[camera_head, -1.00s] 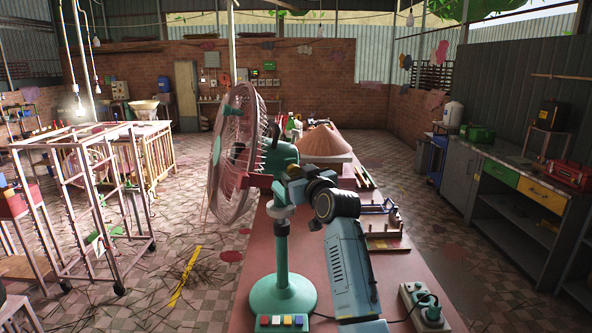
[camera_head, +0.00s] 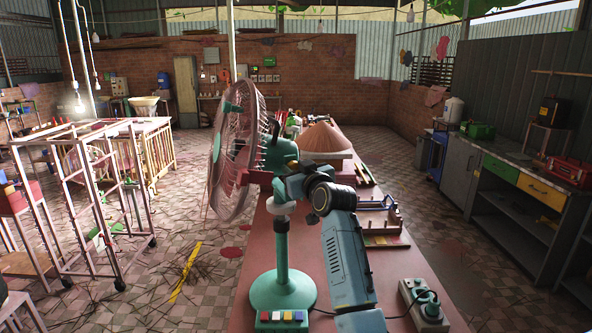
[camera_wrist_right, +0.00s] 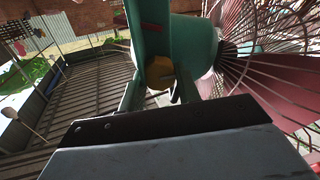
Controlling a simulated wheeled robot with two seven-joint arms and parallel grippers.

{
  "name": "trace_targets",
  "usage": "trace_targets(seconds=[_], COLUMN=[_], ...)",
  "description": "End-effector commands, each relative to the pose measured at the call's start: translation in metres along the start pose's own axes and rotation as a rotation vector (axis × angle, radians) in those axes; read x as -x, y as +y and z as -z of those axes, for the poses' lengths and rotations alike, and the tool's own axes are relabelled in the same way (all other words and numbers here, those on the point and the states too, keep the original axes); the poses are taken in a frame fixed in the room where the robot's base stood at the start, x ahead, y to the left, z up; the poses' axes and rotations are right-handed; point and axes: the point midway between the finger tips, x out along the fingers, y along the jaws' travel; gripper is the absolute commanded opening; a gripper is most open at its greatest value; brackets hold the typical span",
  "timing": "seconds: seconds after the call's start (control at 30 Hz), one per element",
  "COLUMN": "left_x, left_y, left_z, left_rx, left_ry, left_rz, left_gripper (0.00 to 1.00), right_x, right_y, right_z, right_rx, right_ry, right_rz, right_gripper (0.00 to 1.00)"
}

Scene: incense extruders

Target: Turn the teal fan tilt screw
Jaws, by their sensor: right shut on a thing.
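The teal fan (camera_head: 283,290) stands upright on the table, with its pink-red cage facing left. My right gripper (camera_head: 279,187) is at the joint under the fan's teal motor housing, partly hidden by my wrist in the head view. In the right wrist view, the two fingers of my right gripper (camera_wrist_right: 158,90) are on either side of a brass-coloured tilt screw (camera_wrist_right: 160,72) and shut on it. The teal motor housing (camera_wrist_right: 192,50) and cage lie to the right there. My left gripper is not in view.
The red table (camera_head: 400,285) runs away from me. A row of coloured buttons (camera_head: 281,317) is at the fan's base. A power strip (camera_head: 424,303) is at the right edge. Behind are a brown powder cone (camera_head: 322,138) and a small wooden rack (camera_head: 380,225).

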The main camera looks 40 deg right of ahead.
Motion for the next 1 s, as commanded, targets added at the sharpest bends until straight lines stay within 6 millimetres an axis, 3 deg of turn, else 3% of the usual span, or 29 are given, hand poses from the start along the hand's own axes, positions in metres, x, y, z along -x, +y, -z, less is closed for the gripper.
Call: trace_targets(seconds=[0.37,1.0], left_x=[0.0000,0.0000], left_y=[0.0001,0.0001], left_z=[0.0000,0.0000], left_rx=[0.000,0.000], left_ry=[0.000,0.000], left_rz=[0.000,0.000], left_gripper=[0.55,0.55], right_x=[0.0000,-0.0001], right_y=[0.0003,0.0022], right_z=[-0.0003,-0.0012], right_rx=[-0.150,-0.745], right_ry=[-0.001,-0.001], right_rz=[0.001,0.000], right_gripper=[0.10,0.10])
